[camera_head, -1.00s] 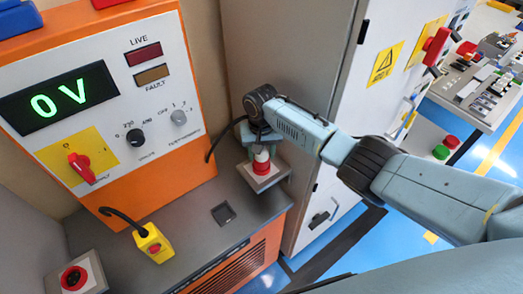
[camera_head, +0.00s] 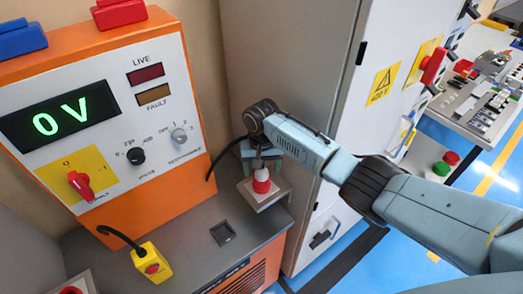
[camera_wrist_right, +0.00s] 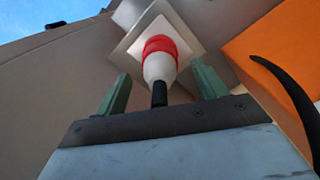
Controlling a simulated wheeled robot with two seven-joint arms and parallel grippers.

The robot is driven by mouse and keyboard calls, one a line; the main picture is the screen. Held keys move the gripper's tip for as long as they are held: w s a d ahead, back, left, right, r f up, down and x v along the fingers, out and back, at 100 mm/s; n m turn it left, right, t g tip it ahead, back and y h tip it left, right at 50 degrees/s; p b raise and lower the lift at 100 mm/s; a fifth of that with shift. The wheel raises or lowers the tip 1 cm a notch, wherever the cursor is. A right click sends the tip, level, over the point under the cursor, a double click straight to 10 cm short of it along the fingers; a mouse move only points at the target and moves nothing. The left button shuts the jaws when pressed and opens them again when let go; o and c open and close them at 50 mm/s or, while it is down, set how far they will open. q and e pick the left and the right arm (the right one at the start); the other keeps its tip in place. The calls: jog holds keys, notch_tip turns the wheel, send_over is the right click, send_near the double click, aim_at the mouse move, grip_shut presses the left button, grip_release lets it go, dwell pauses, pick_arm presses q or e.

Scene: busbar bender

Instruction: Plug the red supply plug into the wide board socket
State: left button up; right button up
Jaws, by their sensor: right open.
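The red supply plug (camera_head: 262,181), red below and white above, stands upright on a pale square socket plate (camera_head: 277,196) at the right end of the grey ledge. In the right wrist view the plug (camera_wrist_right: 160,58) has its red ring against the plate (camera_wrist_right: 127,45), and a black cable end comes out of its white back. My right gripper (camera_wrist_right: 160,72) is open, its green fingers on either side of the plug with gaps. It also shows over the plug in the head view (camera_head: 262,168). Another socket with a red ring (camera_head: 71,290) is cut off at the bottom left. My left gripper is not in view.
A yellow box with a red button (camera_head: 151,263) stands left on the ledge, and a dark square recess (camera_head: 223,233) lies between. The orange supply unit (camera_head: 165,205) reads 0 V. A grey cabinet (camera_head: 285,60) rises close behind my right gripper. A black cable (camera_head: 218,160) curves beside it.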

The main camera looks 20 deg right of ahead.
notch_tip(320, 180, up, 11)
jog(key=shift+r, duration=0.2)
dwell(0.5)
